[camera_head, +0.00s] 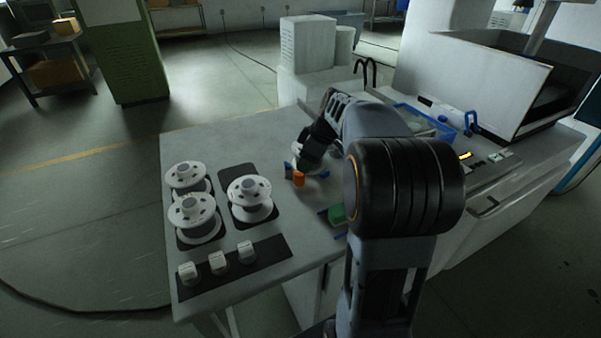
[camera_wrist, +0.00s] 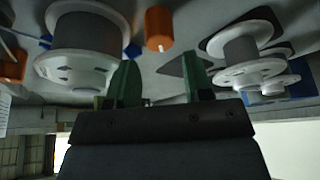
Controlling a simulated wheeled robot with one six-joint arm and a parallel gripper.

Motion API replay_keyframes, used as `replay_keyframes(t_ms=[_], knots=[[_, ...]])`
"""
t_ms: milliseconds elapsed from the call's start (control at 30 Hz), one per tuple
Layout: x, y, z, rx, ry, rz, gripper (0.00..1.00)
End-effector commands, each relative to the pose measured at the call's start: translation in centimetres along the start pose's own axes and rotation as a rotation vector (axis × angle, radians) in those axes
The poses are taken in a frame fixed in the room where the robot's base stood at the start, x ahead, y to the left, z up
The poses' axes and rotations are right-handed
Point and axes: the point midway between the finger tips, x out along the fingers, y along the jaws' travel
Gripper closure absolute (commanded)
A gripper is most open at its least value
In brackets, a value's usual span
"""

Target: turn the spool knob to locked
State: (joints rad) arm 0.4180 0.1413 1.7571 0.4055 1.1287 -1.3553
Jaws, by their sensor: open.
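A short orange cylinder (camera_head: 299,179), which looks like the knob, stands on the bench below the end of my arm. In the wrist view the orange cylinder (camera_wrist: 158,27) lies just beyond the gap between the fingertips, apart from them. My gripper (camera_wrist: 160,62) is open, its two green fingers spread with nothing between them. A white spool (camera_wrist: 85,45) is close on the left of the cylinder in the wrist view. My arm hides much of this area in the head view, and no lock marking is readable.
Three white spools (camera_head: 190,215) stand on dark pads at the bench's left. Several small white blocks (camera_head: 219,262) sit on a dark strip at the front. A green block (camera_head: 337,214) is beside my arm. A blue-rimmed tray (camera_head: 437,127) and a machine (camera_head: 490,80) are behind right.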

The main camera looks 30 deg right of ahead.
Motion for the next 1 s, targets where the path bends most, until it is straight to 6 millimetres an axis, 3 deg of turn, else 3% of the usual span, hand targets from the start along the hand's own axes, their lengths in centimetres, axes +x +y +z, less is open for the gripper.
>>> replay_keyframes(t_ms=[100, 300, 800, 1000], knots=[[2.1, 0.0, 0.0, 0.0, -0.001, -0.003, 0.54], [4.3, 0.0, 0.0, 0.001, 0.0, -0.002, 0.54], [5.3, 0.0, 0.0, 0.001, 0.0, 0.001, 0.54], [5.2, 0.0, 0.0, 0.001, 0.0, 0.001, 0.73]])
